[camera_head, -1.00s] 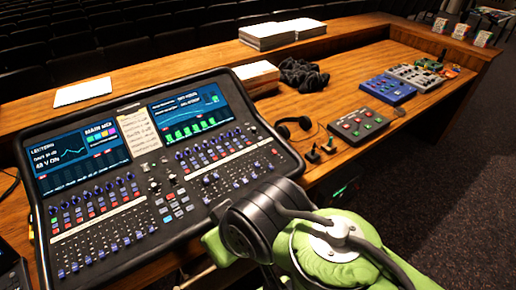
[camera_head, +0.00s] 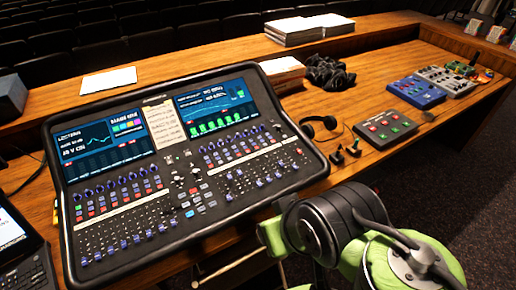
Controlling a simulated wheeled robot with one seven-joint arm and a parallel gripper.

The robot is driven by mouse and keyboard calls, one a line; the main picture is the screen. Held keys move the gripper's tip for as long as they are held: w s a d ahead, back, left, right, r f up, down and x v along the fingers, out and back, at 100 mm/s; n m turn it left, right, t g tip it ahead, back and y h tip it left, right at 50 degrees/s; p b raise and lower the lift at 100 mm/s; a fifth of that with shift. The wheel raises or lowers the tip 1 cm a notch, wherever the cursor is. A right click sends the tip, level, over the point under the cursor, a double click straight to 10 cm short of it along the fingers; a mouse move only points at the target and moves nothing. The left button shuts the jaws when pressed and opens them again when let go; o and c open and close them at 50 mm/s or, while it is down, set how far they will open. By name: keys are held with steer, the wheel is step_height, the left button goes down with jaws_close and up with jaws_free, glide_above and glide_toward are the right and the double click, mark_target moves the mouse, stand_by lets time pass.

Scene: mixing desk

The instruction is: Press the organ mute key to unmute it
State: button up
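The mixing console (camera_head: 185,165) stands on the wooden desk, with two lit screens at its top and rows of faders, knobs and small keys below. A column of small coloured keys (camera_head: 193,190) sits in its middle, and rows of red and lit keys run across both halves. The key labels are too small to read, so I cannot tell which one is the organ mute key. My green and black arm shows at the lower right, in front of the console's right corner.
A grey box with several keys (camera_head: 384,128), headphones (camera_head: 320,125), a blue box (camera_head: 416,92) and paper stacks (camera_head: 296,30) lie to the right and back. A laptop (camera_head: 22,250) stands at the left edge. A white sheet (camera_head: 108,80) lies behind the console.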

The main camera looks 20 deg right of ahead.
jaws_close()
stand_by(1.5)
